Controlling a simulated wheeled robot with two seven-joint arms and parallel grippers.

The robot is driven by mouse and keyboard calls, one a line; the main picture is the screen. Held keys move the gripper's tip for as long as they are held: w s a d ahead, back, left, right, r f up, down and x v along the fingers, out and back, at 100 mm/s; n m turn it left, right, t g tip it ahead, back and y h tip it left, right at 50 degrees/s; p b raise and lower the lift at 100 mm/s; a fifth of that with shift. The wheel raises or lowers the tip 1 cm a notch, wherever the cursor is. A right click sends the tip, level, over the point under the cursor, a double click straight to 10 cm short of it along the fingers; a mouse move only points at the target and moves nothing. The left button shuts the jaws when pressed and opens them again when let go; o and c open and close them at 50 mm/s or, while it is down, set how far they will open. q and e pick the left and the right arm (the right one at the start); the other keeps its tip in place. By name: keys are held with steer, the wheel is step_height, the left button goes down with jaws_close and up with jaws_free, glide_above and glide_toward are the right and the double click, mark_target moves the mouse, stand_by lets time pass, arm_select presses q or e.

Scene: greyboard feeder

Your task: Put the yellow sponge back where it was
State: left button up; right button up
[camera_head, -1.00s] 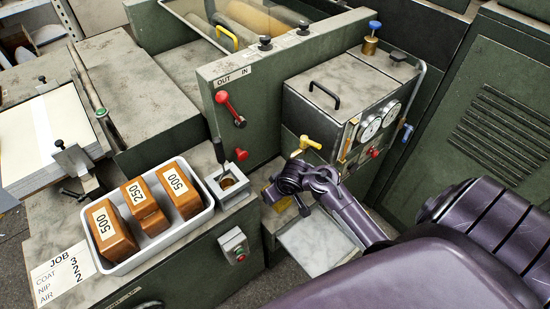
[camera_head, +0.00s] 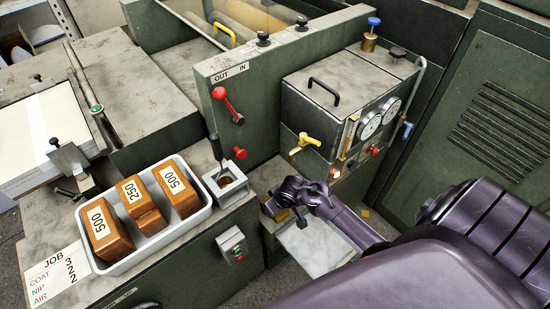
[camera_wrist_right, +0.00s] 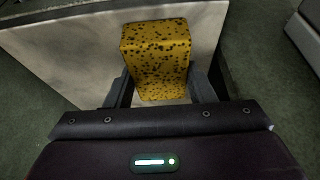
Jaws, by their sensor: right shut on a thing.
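The yellow sponge (camera_wrist_right: 155,55), dotted with dark holes, is between the fingers of my right gripper (camera_wrist_right: 160,88) in the right wrist view. The gripper is shut on it, and a pale slab (camera_wrist_right: 70,48) is behind and below. Only a small dark yellow bit of the sponge shows there; my gripper hides the rest. I cannot tell whether the sponge touches the slab. My left gripper is not in view.
A white tray (camera_head: 150,253) with wooden blocks stands at left, beside a small square pot (camera_head: 226,184) with a dark handle. The gauge box (camera_head: 340,100), a yellow valve handle (camera_head: 306,142) and a red lever (camera_head: 226,102) are behind my gripper. Floor shows in front of the slab.

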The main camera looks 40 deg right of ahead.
steer(key=o, duration=0.9)
steer(key=shift+s+r, duration=0.15)
steer(key=shift+r, duration=0.4)
steer(key=p+v, duration=0.3)
steer(key=v, duration=0.8)
steer(key=shift+r+p, duration=0.15)
steer(key=shift+p, duration=0.15)
